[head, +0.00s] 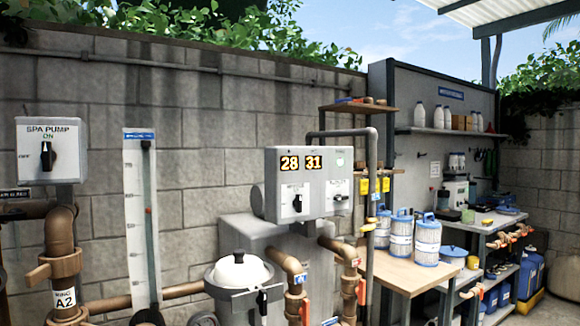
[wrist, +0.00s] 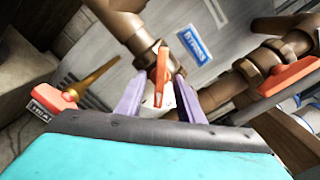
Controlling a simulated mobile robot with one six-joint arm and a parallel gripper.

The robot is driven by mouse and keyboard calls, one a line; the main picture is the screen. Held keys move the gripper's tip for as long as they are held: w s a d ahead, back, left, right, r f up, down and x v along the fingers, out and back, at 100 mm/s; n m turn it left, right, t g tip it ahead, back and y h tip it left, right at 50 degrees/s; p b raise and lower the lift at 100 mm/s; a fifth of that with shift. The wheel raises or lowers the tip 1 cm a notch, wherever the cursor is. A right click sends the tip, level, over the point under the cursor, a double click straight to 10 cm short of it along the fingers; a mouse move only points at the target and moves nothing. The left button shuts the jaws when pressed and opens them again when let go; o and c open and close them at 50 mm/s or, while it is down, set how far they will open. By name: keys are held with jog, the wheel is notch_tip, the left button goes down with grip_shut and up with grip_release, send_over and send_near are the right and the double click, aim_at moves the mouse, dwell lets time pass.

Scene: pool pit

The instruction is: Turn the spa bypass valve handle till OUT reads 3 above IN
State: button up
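The orange spa bypass valve handle (wrist: 164,72) sits on a brown pipe beside a blue BYPASS label (wrist: 195,43) in the wrist view. My gripper (wrist: 160,80) has its two purple fingers on either side of this handle, with narrow gaps showing between handle and fingertips. The gripper looks open; the handle's lower end is partly hidden near the palm. In the head view the display box (head: 300,182) reads 28 on the left and 31 on the right. Its small captions are too small to read. My gripper is not visible in the head view.
Other orange handles (wrist: 290,76) and (wrist: 52,97) flank the bypass valve in the wrist view. Brown pipes (head: 290,266) crowd below the display box. A lidded pump pot (head: 240,272) stands left of them, and a wooden bench (head: 397,272) with filter cartridges to the right.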

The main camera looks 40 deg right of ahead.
jog(key=s+b, duration=0.1)
jog(key=s, duration=0.6)
jog(key=shift+a+b, duration=0.25)
jog(key=shift+b, duration=0.05)
dwell(0.4)
